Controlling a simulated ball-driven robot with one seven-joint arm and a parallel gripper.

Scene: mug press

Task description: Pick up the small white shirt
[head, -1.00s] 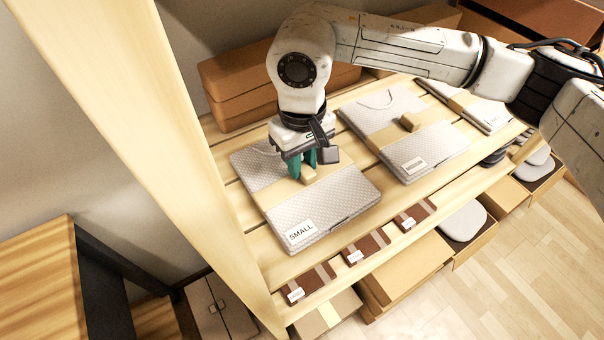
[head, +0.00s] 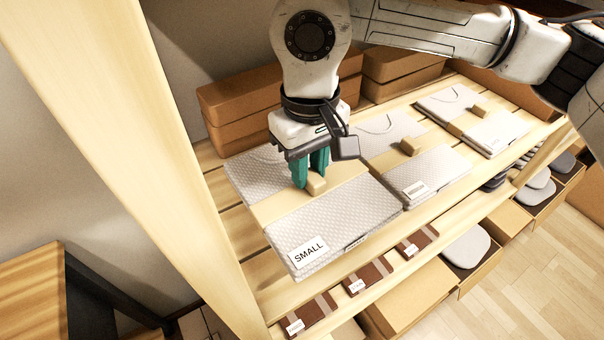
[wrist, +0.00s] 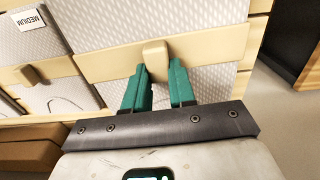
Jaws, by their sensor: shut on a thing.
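The small white shirt (head: 345,218) is a flat, folded, patterned pack with a SMALL label, a beige band and a tan knob (head: 316,185) on the band. My gripper (head: 312,180) has its teal fingers shut on this knob from above. The shirt hangs level, a little above the slatted shelf, its right edge overlapping the view of the medium shirt (head: 440,168). In the wrist view, the small shirt (wrist: 118,25) shows beyond my gripper (wrist: 160,85), with the knob (wrist: 156,58) between the fingertips. The shirt's underside is hidden.
A wooden post (head: 120,120) stands close on the left. Brown boxes (head: 235,105) line the shelf's back. A third shirt (head: 500,132) lies farther right. Small brown packs (head: 365,278) sit along the front, with open bins (head: 465,250) below. Floor to the right is clear.

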